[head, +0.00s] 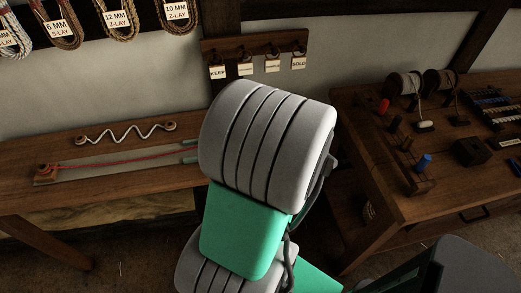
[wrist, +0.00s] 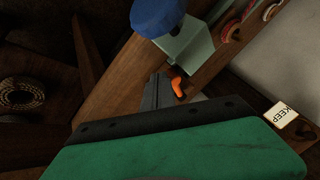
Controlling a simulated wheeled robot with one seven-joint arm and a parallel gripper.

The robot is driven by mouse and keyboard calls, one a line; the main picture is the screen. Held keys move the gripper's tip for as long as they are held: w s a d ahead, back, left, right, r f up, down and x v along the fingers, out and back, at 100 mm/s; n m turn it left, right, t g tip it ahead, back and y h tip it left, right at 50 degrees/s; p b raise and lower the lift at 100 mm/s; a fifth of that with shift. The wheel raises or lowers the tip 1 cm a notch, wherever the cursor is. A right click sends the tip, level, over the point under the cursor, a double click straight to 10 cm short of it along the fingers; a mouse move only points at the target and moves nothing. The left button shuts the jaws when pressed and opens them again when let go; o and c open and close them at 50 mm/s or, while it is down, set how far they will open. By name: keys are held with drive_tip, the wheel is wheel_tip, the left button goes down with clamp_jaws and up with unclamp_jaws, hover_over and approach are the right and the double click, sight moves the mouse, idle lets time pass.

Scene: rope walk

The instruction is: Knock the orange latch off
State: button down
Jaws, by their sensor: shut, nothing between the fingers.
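The orange latch (wrist: 178,86) is a small bent orange piece in the wrist view, at the lower end of a pale grey-green bracket (wrist: 188,47). A round blue knob (wrist: 157,16) sits at the bracket's upper left. My gripper (wrist: 157,90) is shut and empty, its dark fingers just left of the latch. I cannot tell whether they touch it. In the head view my arm hides the gripper, and I do not see the latch there.
A wooden bench (head: 110,198) stands at left with a red cord. A second bench (head: 350,110) at right bears spools and coloured pegs. A hook board (head: 255,45) with tags hangs between them. A coiled rope (wrist: 22,93) lies at left in the wrist view.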

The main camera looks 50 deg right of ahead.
drive_tip(key=shift+d, duration=0.75)
drive_tip(key=shift+s, duration=0.1)
drive_tip(key=s+a+r+p, duration=0.1)
drive_tip(key=s+a+r, duration=0.5)
drive_tip(key=a+r, duration=0.1)
drive_tip(key=shift+r, duration=0.6)
drive_tip(key=shift+s, duration=0.1)
